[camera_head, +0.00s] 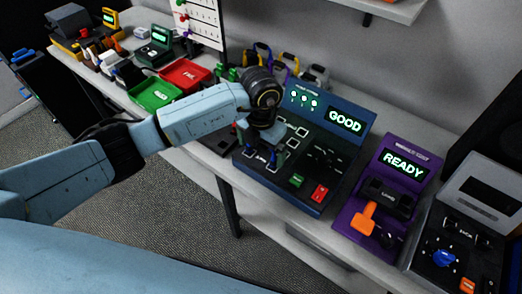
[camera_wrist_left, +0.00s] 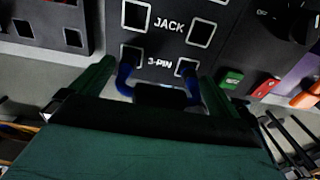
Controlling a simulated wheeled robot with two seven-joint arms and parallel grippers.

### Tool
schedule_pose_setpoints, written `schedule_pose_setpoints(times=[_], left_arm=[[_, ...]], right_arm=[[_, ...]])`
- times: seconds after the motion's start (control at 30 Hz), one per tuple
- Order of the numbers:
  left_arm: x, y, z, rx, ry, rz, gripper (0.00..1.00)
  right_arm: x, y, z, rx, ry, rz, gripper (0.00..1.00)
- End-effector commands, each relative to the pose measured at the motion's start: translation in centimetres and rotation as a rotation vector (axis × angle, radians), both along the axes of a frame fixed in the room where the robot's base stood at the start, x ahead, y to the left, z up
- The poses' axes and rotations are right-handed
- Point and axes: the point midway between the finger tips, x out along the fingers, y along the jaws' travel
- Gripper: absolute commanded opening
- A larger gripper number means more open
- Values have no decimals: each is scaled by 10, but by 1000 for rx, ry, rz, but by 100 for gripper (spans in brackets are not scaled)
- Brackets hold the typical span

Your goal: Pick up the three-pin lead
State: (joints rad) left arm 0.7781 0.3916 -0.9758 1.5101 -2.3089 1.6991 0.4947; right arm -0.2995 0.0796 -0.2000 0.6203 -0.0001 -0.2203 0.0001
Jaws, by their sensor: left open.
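The three-pin lead (camera_wrist_left: 125,82) is blue, with its two ends at the pair of sockets marked 3-PIN on the dark blue tester (camera_head: 340,150). Its middle passes a dark block in the left wrist view, and the rest is hidden by my gripper. My left gripper (camera_head: 262,150) is over the left part of the tester. In the left wrist view its two green fingers (camera_wrist_left: 152,82) are open, one on each side of the lead, and not closed on it. The tester's screen reads GOOD. My right gripper is not in view.
A purple device (camera_head: 350,222) reading READY stands right of the tester, with a grey device (camera_head: 455,250) beyond it. A green tray (camera_head: 155,94) and a red tray (camera_head: 185,74) lie to the left. Several coiled leads (camera_head: 290,64) stand behind the tester.

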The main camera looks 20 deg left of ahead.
Motion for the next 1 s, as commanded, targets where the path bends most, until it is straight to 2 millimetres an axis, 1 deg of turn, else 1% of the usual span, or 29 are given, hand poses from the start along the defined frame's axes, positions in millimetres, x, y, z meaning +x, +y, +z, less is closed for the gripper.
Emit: schedule_pose_setpoints(times=[0.03, 0.3, 0.53, 0.63, 0.73, 0.9, 1.0], left_arm=[[0, 0, 0, 0, 0, 0, 99], [0, 0, 1, 0, 0, 0, 64], [1, 0, 2, 0, -1, 0, 64], [1, 0, 11, 0, -4, 0, 64], [1, 0, 28, 0, -5, 0, 64], [1, 0, 63, -1, -5, -1, 64], [1, 0, 81, 0, -4, -1, 64]], right_arm=[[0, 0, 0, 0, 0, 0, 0], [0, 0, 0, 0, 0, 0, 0], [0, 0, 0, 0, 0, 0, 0], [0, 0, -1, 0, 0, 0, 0], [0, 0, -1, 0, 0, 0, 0], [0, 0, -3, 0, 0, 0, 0], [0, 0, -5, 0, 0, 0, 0]])
